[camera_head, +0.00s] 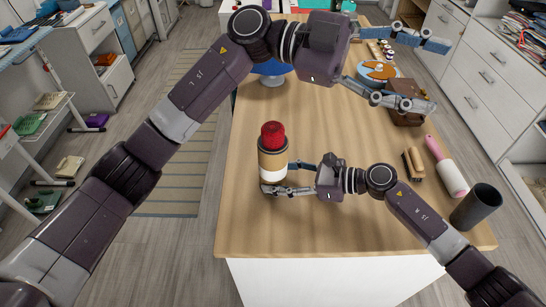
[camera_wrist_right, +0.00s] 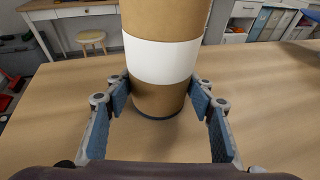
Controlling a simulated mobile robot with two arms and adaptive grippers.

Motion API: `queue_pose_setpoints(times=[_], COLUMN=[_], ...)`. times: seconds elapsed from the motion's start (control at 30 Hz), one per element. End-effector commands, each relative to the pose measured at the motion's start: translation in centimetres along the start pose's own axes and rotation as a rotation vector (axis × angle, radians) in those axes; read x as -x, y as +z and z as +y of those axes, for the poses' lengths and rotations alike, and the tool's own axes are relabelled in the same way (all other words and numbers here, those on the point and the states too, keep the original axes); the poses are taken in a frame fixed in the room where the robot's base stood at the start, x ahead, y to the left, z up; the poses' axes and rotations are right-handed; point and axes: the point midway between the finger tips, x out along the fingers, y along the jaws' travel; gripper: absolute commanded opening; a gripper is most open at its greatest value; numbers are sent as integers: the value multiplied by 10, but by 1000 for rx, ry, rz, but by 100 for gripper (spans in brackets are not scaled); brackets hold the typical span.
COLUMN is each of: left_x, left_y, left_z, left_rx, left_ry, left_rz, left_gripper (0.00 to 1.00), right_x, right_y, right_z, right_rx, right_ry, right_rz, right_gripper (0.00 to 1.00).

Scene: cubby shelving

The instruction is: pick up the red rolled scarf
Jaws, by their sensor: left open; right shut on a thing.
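The red rolled scarf (camera_head: 273,134) sticks up out of the top of a brown cylindrical container (camera_head: 272,160) with a white band. The container stands upright near the table's left edge. My right gripper (camera_head: 277,178) is shut on the container's lower part, not on the scarf. The right wrist view shows the container (camera_wrist_right: 162,97) between both finger pads, with its dark base at the tabletop; the scarf is out of that view. My left gripper (camera_head: 438,74) is open and empty, with its fingers spread over the table's far right side, well away from the scarf.
A wooden brush (camera_head: 413,163), a pink-handled roller (camera_head: 447,167) and a dark cup (camera_head: 475,207) stand or lie on the right of the wooden table (camera_head: 340,130). A brown box (camera_head: 407,112) is behind them. A blue stand (camera_head: 271,70) is partly behind my left arm.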

Motion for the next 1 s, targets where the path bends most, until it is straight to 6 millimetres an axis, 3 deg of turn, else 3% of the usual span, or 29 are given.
queue_pose_setpoints(times=[0.03,0.1,0.2,0.33,0.43,0.57,0.7,0.8,1.0], left_x=[-32,-60,-80,-73,-47,1,58,91,128], left_y=[-6,-3,12,42,68,97,112,111,98], left_z=[32,77,139,205,237,251,236,216,181], left_rx=[-20,-35,-63,-116,-176,-286,-447,-572,-767], left_ry=[146,328,565,824,977,1105,1141,1112,1012], left_rz=[-55,-152,-325,-606,-857,-1215,-1603,-1837,-2117], left_gripper=[57,57,57,57,57,57,57,57,57], right_x=[0,0,0,0,0,0,0,0,0], right_y=[-1,-1,-1,-1,-1,-1,-1,0,0], right_z=[0,0,0,0,0,0,0,0,0], right_rx=[-1,-1,-1,-1,-1,-1,-1,-1,-1], right_ry=[0,0,0,0,0,0,0,0,0], right_rz=[1,1,1,1,1,1,1,1,0], right_gripper=[36,36,36,36,36,36,36,36,36])
